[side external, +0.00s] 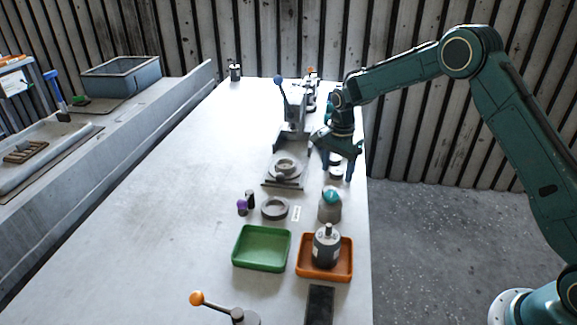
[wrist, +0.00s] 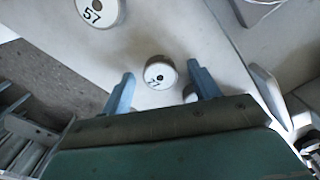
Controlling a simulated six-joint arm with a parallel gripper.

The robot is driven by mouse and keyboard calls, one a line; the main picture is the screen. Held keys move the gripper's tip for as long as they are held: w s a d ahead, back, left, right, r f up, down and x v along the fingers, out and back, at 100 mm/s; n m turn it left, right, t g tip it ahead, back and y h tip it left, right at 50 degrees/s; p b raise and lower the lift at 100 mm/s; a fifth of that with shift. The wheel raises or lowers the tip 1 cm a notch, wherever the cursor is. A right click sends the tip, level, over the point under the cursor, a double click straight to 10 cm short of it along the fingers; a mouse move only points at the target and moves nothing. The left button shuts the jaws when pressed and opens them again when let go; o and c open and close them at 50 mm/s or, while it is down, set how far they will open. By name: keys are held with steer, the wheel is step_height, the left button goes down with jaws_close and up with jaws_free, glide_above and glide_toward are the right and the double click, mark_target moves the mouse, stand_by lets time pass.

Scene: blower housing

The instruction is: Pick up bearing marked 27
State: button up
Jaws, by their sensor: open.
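A round white bearing (wrist: 160,73) with a dark centre hole lies between my fingertips in the wrist view. Its tilted mark is small and looks like 27 or 77; I cannot tell for sure. A larger white bearing marked 57 (wrist: 98,10) is at the top left, apart from my gripper. My gripper (wrist: 160,76) is open, with one blue finger on each side of the smaller bearing and no clear contact. In the side view my gripper (side external: 337,172) points down over small pale round parts (side external: 336,175) near the table's right edge, which its fingers partly hide.
A lever press (side external: 292,108) stands left of my gripper, with a fixture plate (side external: 284,170) in front of it. A teal-topped grey part (side external: 330,206), green tray (side external: 261,267) and orange tray (side external: 344,276) are nearer the camera. The table's left side is clear.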

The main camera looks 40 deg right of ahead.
mark_target(337, 170)
steer(key=shift+c, duration=0.2)
steer(key=c, duration=1.1)
steer(key=shift+o, duration=0.2)
steer(key=shift+r, duration=0.1)
step_height(337, 170, up, 20)
